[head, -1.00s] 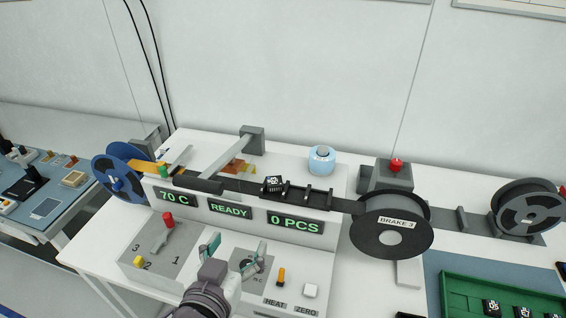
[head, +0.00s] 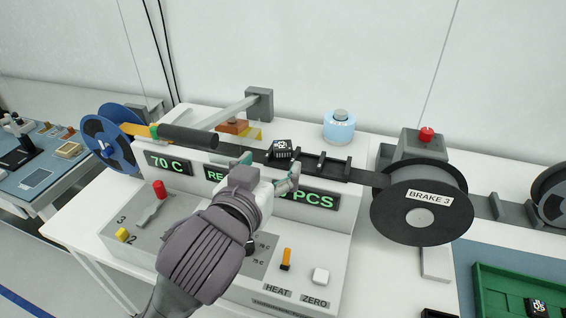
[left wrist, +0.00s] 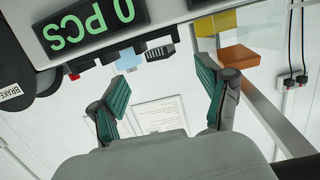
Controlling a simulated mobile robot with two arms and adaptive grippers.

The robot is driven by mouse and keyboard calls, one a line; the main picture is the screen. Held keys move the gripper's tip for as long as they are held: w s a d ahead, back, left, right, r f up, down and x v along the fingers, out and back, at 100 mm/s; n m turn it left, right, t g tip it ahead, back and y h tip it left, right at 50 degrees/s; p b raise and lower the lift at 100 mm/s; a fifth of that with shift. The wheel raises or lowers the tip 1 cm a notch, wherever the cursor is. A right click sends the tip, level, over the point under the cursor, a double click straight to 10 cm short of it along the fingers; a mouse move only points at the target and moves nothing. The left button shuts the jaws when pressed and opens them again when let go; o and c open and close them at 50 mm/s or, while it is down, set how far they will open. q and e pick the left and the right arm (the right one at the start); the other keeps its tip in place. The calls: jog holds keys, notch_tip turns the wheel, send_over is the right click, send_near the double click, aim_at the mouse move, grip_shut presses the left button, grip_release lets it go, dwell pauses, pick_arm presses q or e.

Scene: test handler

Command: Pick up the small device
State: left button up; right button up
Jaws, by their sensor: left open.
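The small device (head: 282,149), a black block with white marking on top, sits on the dark track (head: 330,168) above the display panel. It looks like the dark ribbed block (left wrist: 159,52) in the left wrist view, which is upside down. My left gripper (head: 268,172) is open and empty, in front of the panel and just below and in front of the device, apart from it. Its green-padded fingers (left wrist: 163,78) are spread in the left wrist view. My right gripper is not in view.
A black reel (head: 420,205) marked BRAKE 3 stands right of the track, a blue reel (head: 108,140) left. A dark cylinder bar (head: 188,137) lies left of the device. A light-blue roll (head: 339,127) stands behind. A green tray (head: 490,285) is at lower right.

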aim_at(282, 147)
pick_arm(q)
jog(key=shift+w+d, duration=0.15)
jog(key=shift+w, duration=0.5)
jog(key=shift+w+d, duration=0.15)
jog(key=shift+w, duration=0.35)
jog(key=p+x, duration=0.1)
jog(key=x, duration=0.3)
jog(key=shift+w, duration=0.2)
jog(key=shift+w+d+f, duration=0.1)
jog(key=shift+w, duration=0.05)
jog(key=c, duration=1)
jog(key=shift+c, duration=1.2)
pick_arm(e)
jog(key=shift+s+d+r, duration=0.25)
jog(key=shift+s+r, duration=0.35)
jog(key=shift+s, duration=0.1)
